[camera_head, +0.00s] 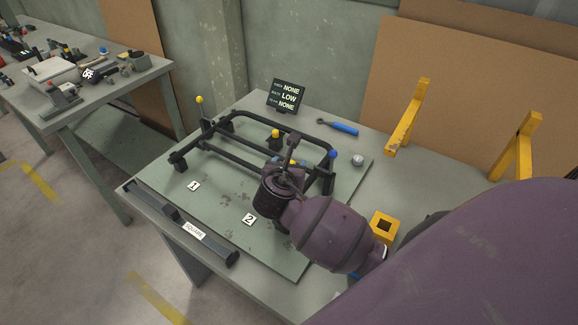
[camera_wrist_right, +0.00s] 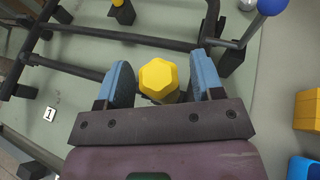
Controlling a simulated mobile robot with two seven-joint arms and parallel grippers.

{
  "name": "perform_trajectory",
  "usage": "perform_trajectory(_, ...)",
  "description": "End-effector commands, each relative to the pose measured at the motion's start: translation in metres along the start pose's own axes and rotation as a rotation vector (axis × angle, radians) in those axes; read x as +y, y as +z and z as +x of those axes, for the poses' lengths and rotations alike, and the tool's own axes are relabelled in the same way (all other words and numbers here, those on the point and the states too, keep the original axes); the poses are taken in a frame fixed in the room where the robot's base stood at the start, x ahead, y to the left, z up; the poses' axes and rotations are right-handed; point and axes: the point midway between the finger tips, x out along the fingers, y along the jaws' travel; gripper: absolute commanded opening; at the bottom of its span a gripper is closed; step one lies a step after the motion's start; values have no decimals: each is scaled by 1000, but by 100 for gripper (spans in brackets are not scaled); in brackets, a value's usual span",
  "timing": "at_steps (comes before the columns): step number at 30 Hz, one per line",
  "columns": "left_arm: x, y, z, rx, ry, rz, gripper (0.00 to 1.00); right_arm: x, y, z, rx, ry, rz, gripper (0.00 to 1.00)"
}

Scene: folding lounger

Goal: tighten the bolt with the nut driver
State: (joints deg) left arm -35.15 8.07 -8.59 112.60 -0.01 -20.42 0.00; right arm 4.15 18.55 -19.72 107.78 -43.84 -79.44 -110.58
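My right gripper (camera_wrist_right: 160,82) has its two blue finger pads on either side of a yellow six-sided top (camera_wrist_right: 158,76), which looks like the nut driver's handle seen end-on. Narrow gaps seem to show beside it, so the fingers look open around it. In the head view my right gripper (camera_head: 285,166) is over the right front part of the black lounger frame (camera_head: 240,157); the yellow top is hidden there. The bolt cannot be made out. My left gripper is not in view.
A small display (camera_head: 287,96) reads NONE, LOW, NONE. A blue-handled tool (camera_head: 343,129) lies behind the frame. A yellow block with a square hole (camera_head: 383,228) stands right of my arm. A blue ball knob (camera_head: 331,154) rises close to the gripper. A dark bar (camera_head: 180,222) lines the front edge.

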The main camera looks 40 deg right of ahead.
Motion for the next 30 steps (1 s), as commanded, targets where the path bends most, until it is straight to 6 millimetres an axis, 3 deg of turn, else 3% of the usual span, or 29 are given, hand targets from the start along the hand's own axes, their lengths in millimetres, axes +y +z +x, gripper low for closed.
perform_trajectory(11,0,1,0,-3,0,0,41,0,0,-4,1,1,0,64)
perform_trajectory(30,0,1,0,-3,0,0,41,0,0,-100,1,1,1,64)
